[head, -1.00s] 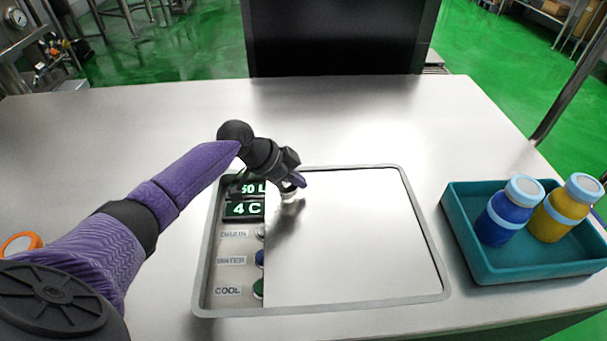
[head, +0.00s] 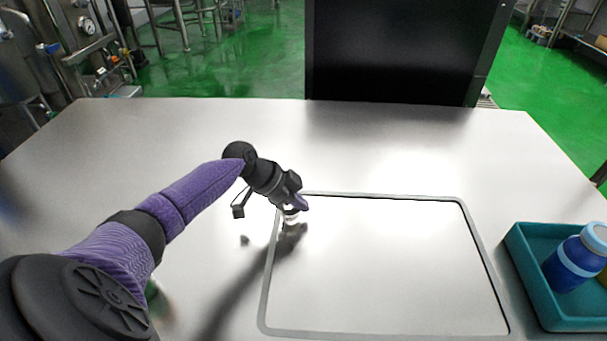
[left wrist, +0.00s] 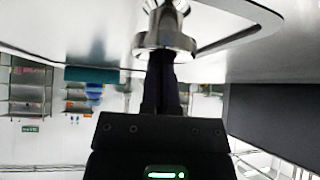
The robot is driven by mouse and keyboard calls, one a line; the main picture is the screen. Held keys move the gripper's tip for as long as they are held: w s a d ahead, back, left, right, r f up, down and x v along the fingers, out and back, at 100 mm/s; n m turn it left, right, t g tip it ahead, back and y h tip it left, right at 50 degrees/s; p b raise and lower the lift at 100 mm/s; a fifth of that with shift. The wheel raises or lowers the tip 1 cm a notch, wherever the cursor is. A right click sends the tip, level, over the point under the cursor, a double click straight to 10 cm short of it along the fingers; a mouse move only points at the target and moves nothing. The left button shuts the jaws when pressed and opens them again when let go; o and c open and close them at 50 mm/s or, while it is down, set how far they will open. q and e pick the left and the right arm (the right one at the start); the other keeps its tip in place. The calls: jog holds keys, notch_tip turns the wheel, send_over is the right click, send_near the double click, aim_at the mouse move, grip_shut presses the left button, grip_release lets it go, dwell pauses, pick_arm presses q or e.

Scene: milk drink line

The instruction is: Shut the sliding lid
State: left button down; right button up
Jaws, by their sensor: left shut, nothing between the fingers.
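The sliding lid (head: 390,265) is a plain metal plate lying inside the grey frame (head: 263,300) set in the counter. It reaches the left side of the frame, and no display, labels or buttons show. A thin dark line shows along its right edge. My left gripper (head: 299,203) is at the lid's far left corner, by a small shiny knob (head: 290,212). In the left wrist view the shut dark fingers (left wrist: 163,80) end at the metal knob (left wrist: 165,30); I cannot tell if they touch it. My right gripper is out of view.
A teal tray (head: 527,278) stands right of the frame, with a blue bottle (head: 575,262) and part of a yellow one (head: 603,276). A black panel (head: 400,50) stands beyond the far edge. The counter (head: 150,150) is clear at the left and back.

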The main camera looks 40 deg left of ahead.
pick_arm(q)
jog(key=shift+s+a+f, duration=0.15)
jog(key=shift+f, duration=0.05)
jog(key=p+v, duration=0.4)
jog(key=v, duration=0.6)
jog(key=shift+p, duration=0.35)
